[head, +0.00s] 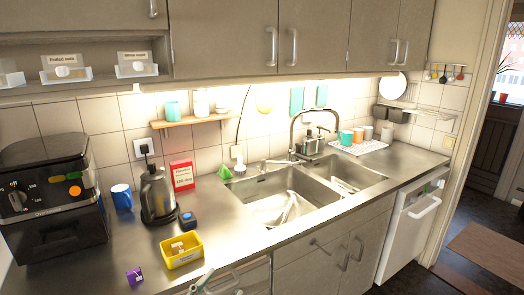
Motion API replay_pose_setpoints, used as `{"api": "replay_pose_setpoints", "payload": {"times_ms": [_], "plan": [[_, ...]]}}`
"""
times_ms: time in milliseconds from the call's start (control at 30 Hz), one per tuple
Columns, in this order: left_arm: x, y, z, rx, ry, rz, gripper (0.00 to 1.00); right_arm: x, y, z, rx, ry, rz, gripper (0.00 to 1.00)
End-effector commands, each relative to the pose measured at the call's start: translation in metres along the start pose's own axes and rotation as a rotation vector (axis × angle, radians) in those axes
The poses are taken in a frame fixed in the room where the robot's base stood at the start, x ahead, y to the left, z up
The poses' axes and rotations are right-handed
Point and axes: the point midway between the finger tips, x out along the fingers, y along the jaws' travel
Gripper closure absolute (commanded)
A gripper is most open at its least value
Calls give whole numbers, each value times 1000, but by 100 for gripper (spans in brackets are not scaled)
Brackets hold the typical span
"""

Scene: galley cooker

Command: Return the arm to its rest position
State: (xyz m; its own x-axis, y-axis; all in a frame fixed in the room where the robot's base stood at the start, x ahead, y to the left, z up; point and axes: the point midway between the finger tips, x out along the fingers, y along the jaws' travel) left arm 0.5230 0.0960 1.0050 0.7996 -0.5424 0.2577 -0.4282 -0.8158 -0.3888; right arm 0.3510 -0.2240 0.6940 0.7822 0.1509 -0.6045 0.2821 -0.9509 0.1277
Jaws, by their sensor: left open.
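My right gripper is not in view.
The steel counter (228,225) holds a yellow bin (183,258), purple box (135,276), kettle (158,195), blue mug (122,198), red-and-white box (182,175) and black oven (50,200). A double sink (270,185) lies right. Cabinets (225,35) hang above; floor is free at right.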

Motion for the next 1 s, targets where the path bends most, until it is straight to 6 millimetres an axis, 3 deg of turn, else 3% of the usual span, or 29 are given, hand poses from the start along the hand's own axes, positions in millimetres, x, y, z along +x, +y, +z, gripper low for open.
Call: {"api": "replay_pose_setpoints", "payload": {"times_ms": [33,200,400,500,633,767,1000], "plan": [[-20,3,32,-39,-104,-37,53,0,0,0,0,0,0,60],[-96,17,122,-135,-419,-118,53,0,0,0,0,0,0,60],[-198,53,194,-237,-743,-150,53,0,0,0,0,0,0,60],[-240,71,212,-274,-859,-149,53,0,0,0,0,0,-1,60],[-274,85,225,-303,-950,-144,53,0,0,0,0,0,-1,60],[-286,91,228,-314,-982,-142,53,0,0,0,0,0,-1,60],[-287,91,228,-314,-982,-141,53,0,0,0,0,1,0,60]]}}
